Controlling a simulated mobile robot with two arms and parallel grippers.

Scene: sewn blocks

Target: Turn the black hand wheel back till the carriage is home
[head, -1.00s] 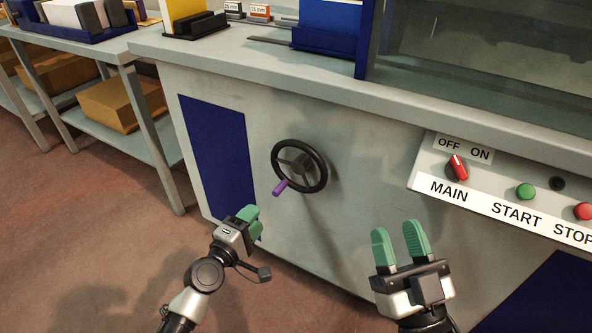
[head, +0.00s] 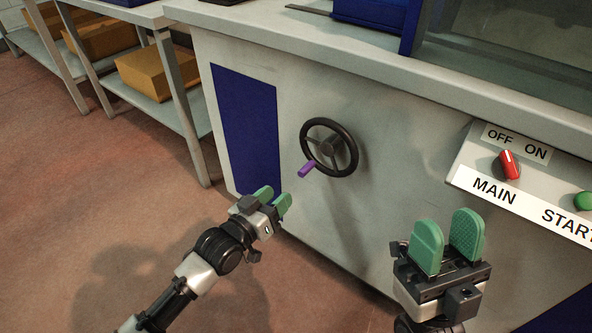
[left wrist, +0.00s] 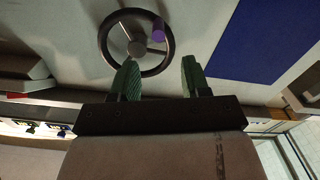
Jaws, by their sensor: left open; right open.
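The black hand wheel (head: 329,123) is mounted on the grey front of the machine, with a purple crank handle (head: 307,168) at its lower left rim. In the left wrist view the wheel (left wrist: 136,43) shows ahead of the fingers, with the purple handle (left wrist: 158,30) at its upper right there. My left gripper (head: 274,197) is open and empty, below and to the left of the wheel, apart from the handle. Its green fingers (left wrist: 158,82) stand apart in the left wrist view. My right gripper (head: 448,240) is open and empty, to the right and below the wheel. I cannot see the carriage.
A control panel with a red switch (head: 509,164) and a green button (head: 584,201) sits at the right, near my right gripper. A worktop edge (head: 300,63) overhangs above the wheel. A side bench with cardboard boxes (head: 158,75) stands at the left. Floor is clear at lower left.

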